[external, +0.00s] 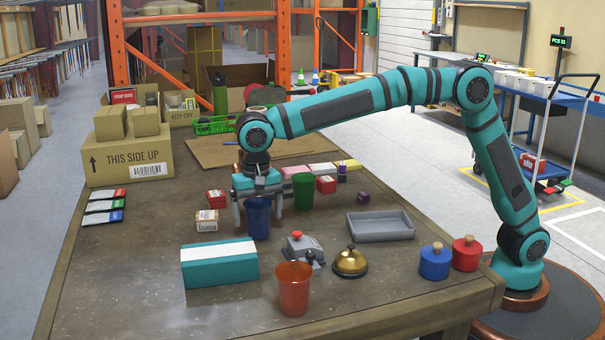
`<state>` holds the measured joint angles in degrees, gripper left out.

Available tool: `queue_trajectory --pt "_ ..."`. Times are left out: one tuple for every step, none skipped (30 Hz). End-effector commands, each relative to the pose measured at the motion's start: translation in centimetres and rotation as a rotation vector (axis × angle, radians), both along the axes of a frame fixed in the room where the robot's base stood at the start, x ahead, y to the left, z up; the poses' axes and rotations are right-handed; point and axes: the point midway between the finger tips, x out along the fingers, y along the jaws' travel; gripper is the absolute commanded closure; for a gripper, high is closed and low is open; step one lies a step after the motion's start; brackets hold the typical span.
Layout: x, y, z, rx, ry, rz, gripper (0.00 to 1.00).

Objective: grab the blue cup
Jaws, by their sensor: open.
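The blue cup (258,219) stands upright on the brown table (340,305), near its middle. It is a dark blue tumbler with a wide mouth. My gripper (257,205) is open and points down at the cup, its fingers showing to the left and right of it. The cup hides part of the gripper, and I cannot tell whether the fingers are level with the cup or behind it. I see no clear contact between them.
A green cup (303,191) stands close on the right. Small boxes (207,220) are on the left. A teal-and-white box (219,268), an orange cup (294,290), a bell (350,262) and a grey tray (380,226) stand nearer the front. The front left of the table is clear.

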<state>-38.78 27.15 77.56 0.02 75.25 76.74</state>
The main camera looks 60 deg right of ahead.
Motion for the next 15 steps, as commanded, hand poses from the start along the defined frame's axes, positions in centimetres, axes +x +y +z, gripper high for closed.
queue_trajectory --pt "0.00 0.00 0.04 0.000 0.000 0.000 0.12" --pt "0.00 0.00 0.04 0.000 0.000 0.000 0.12" --pt "0.00 0.00 0.04 0.000 0.000 0.000 0.12" --pt "-0.01 -0.01 0.04 0.000 0.000 0.000 0.16" --pt "-0.01 -0.01 0.04 0.000 0.000 0.000 0.21" --pt "-0.01 -0.01 0.04 0.000 0.000 0.000 0.29" --pt "-0.01 -0.01 0.05 0.000 0.000 0.000 0.35" --pt "-0.01 -0.01 0.05 0.000 0.000 0.000 0.41" --pt "-0.01 -0.01 0.05 0.000 0.000 0.000 0.49" --pt "-0.01 -0.01 0.05 0.000 0.000 0.000 0.55" --pt "-0.01 -0.01 0.05 0.000 0.000 0.000 0.59" --pt "-0.01 -0.01 0.06 0.000 0.000 0.000 0.59" --pt "-0.01 -0.01 0.06 0.000 0.000 0.000 0.59" --pt "-0.01 -0.01 0.06 0.000 0.000 0.000 0.59" --pt "-0.01 -0.01 0.07 0.000 0.000 0.000 0.59"
